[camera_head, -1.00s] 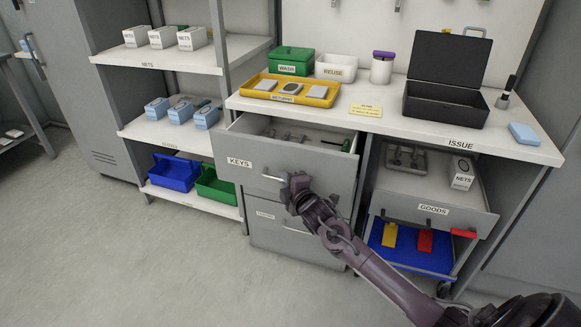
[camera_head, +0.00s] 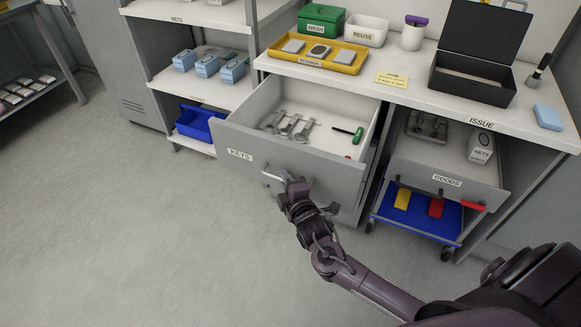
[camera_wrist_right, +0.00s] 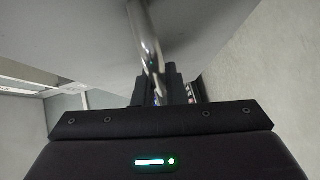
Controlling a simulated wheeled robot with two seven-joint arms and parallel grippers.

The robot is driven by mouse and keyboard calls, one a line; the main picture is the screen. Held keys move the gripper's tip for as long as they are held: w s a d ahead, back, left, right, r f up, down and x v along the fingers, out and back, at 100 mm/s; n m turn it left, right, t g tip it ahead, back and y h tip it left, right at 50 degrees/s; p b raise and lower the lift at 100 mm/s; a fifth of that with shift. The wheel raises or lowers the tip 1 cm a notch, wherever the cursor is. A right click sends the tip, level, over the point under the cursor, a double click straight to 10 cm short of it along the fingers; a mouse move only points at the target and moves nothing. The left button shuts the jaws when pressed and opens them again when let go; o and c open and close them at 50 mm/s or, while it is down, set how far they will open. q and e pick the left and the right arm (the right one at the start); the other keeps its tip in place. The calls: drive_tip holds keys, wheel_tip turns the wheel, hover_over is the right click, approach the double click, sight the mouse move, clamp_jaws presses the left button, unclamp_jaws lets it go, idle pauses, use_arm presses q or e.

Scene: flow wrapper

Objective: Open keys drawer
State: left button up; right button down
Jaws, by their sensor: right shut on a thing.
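The keys drawer (camera_head: 300,155) stands pulled well out of the cabinet below the counter, its grey front labelled KEYS. Inside lie several metal keys (camera_head: 288,124) and a green-handled tool (camera_head: 347,132). My right gripper (camera_head: 290,183) is at the drawer front, shut on the metal bar handle (camera_head: 273,179). The handle (camera_wrist_right: 146,40) also shows in the right wrist view, running down between the fingers (camera_wrist_right: 165,88). My left gripper is not in view.
The GOODS drawer (camera_head: 447,181) is at the right, over a blue tray (camera_head: 418,217). The counter (camera_head: 392,92) above holds a yellow tray (camera_head: 347,56), a green WASH box (camera_head: 321,19) and an open black case (camera_head: 470,85). Shelves (camera_head: 217,91) stand at the left. The floor in front is clear.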

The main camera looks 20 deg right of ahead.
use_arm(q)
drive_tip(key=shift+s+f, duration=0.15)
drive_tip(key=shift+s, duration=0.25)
use_arm(e)
drive_tip(key=shift+s+a, duration=0.3)
drive_tip(key=c, duration=1.8)
unclamp_jaws()
drive_tip(key=shift+o, duration=0.2)
